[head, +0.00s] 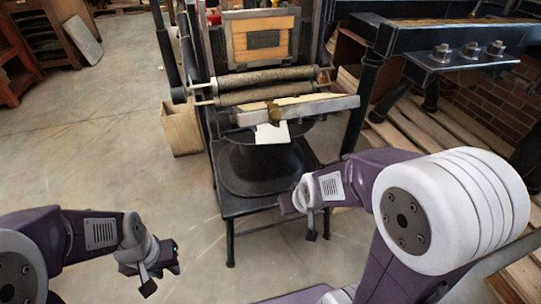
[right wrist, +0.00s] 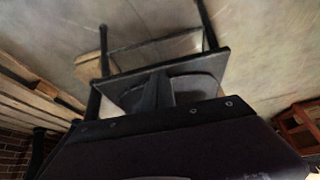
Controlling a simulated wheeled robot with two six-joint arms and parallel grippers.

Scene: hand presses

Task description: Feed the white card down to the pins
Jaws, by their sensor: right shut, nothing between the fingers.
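The white card (head: 272,133) is small and pale. In the head view it shows at the middle front of the press, just below a brownish metal piece (head: 274,112) on the pale feed board's edge. I cannot make out pins or whether the card touches them. My right gripper (head: 318,230) is shut and empty, low in front of the press and to the right of the card, apart from it. My left gripper (head: 160,272) is at the lower left, far from the card; its finger gap is unclear. The card is not visible in the right wrist view.
A black bench with bolts (head: 470,52) is at the right. Bare floor (head: 120,130) lies at the left.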

